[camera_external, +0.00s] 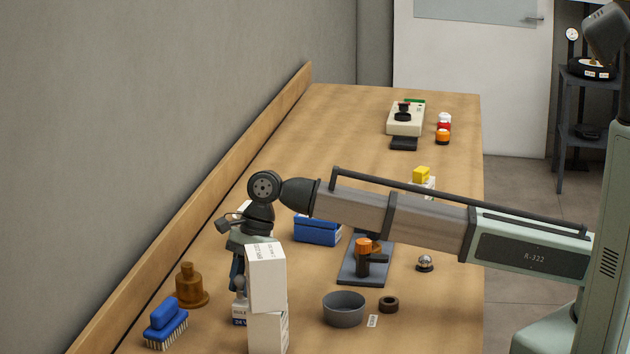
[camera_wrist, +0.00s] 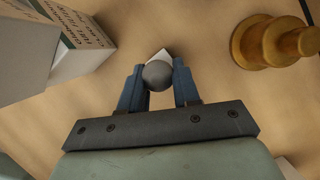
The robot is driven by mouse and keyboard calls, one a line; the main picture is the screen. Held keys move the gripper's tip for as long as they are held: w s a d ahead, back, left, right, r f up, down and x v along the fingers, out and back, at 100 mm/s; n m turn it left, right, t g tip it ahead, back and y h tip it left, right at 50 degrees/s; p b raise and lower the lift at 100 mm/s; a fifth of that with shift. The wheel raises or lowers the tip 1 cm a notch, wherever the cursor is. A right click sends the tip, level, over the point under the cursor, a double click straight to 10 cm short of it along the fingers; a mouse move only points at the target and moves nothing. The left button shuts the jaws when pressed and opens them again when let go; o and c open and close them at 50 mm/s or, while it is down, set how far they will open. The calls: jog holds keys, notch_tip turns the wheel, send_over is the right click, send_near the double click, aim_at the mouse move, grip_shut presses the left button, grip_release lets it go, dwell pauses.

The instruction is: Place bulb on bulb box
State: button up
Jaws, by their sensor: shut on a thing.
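The bulb (camera_wrist: 157,75), a grey round shape, sits between the two blue fingers of my gripper (camera_wrist: 158,88) in the wrist view. In the outside view my gripper (camera_external: 237,276) points down at the lower left, shut on the bulb (camera_external: 240,285).
Two stacked white boxes (camera_external: 266,280) stand close right of my gripper. A brown bottle-like object (camera_external: 190,287) and a blue brush (camera_external: 165,324) are at left. A grey bowl (camera_external: 344,309) and dark-based orange fixture (camera_external: 364,262) lie to the right.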

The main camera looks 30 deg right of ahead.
jog(key=shift+f, duration=0.45)
jog(key=shift+f, duration=0.1)
jog(key=o, duration=0.8)
jog(key=shift+o, duration=0.2)
jog(key=v, duration=1.2)
